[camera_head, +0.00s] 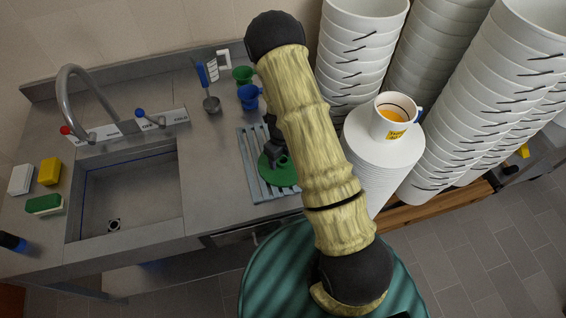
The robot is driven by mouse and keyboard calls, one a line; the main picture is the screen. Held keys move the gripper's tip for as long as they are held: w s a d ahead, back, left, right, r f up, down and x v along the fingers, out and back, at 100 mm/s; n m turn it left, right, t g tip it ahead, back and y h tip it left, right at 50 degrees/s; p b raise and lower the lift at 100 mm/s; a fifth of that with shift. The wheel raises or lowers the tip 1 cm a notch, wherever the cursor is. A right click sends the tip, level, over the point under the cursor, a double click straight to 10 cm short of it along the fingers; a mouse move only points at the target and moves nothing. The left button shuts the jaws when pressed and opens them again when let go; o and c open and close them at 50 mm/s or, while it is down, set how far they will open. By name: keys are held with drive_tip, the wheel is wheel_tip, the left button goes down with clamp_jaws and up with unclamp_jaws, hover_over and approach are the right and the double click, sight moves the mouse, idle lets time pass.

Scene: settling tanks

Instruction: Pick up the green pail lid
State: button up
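The green pail lid (284,176) is a round green disc over the blue-grey slatted rack (249,165) on the steel counter. Its right part is hidden behind my arm. My gripper (271,150) is dark and points down at the lid, right over its middle. The fingertips are small, dark and partly covered by my arm. I cannot tell whether they touch the lid or are closed on it.
A green funnel-like cup (242,74), a blue one (249,96) and a metal ladle (211,103) are behind the rack. The sink (130,190) is at left.

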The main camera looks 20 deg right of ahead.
sight(281, 162)
drive_tip(key=c, duration=1)
wheel_tip(281, 162, up, 10)
drive_tip(key=shift+r+b, duration=0.1)
drive_tip(key=shift+b, duration=0.95)
